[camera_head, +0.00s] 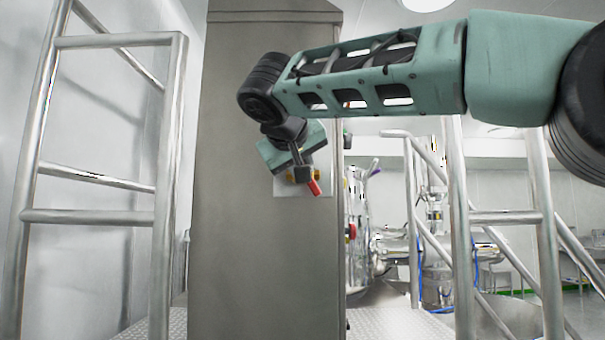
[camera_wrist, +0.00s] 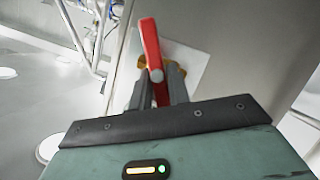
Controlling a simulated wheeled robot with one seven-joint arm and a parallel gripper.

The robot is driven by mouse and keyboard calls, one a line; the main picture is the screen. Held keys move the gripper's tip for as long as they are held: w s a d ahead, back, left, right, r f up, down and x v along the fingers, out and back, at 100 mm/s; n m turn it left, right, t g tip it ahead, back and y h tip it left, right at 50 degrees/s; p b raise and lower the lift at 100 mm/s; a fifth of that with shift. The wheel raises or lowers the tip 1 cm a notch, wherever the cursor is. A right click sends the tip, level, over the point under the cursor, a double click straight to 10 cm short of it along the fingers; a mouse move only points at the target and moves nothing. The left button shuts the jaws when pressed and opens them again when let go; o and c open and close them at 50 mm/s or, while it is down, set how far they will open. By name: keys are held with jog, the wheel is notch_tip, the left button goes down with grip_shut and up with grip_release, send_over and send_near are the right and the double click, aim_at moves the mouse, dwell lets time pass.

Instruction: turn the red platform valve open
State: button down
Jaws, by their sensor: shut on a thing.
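The red valve handle (camera_head: 314,187) sits on a pale plate (camera_head: 292,209) on the front of a tall grey metal cabinet. A brass-coloured valve body (camera_head: 290,175) shows behind my gripper. My gripper (camera_head: 301,177) is at the valve and covers part of the handle. In the wrist view, my gripper (camera_wrist: 160,95) is shut on the red handle (camera_wrist: 151,45), with a finger on each side. The handle's upper end sticks out beyond the fingers. The brass valve body (camera_wrist: 158,63) and the plate (camera_wrist: 184,66) lie behind it. In the head view, the handle's visible end slants down to the right.
The grey cabinet (camera_head: 240,240) fills the middle. Steel railings stand at the left (camera_head: 165,190) and the right (camera_head: 462,220). A patterned metal platform floor (camera_head: 400,325) lies at the bottom. Steel process equipment (camera_head: 385,245) stands behind at the right.

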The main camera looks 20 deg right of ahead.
jog(key=n+h, duration=0.1)
jog(key=n+b, duration=0.1)
jog(key=n+h+b, duration=0.1)
jog(key=n, duration=0.1)
jog(key=shift+a+f+h, duration=0.25)
jog(key=shift+f+h, duration=0.05)
jog(key=n+h+b, duration=0.1)
jog(key=n, duration=0.1)
jog(key=n+t+h+b, duration=0.1)
jog(key=n, duration=0.2)
jog(key=shift+w+f+t+b, duration=0.1)
jog(key=shift+f+t+b, duration=0.1)
jog(key=shift+t+b, duration=0.15)
jog(key=shift+a, duration=0.1)
jog(key=c, duration=1.3)
grip_release()
jog(key=b+v, duration=0.4)
jog(key=v, duration=1.3)
jog(key=shift+a+b, duration=0.15)
jog(key=shift+b, duration=0.25)
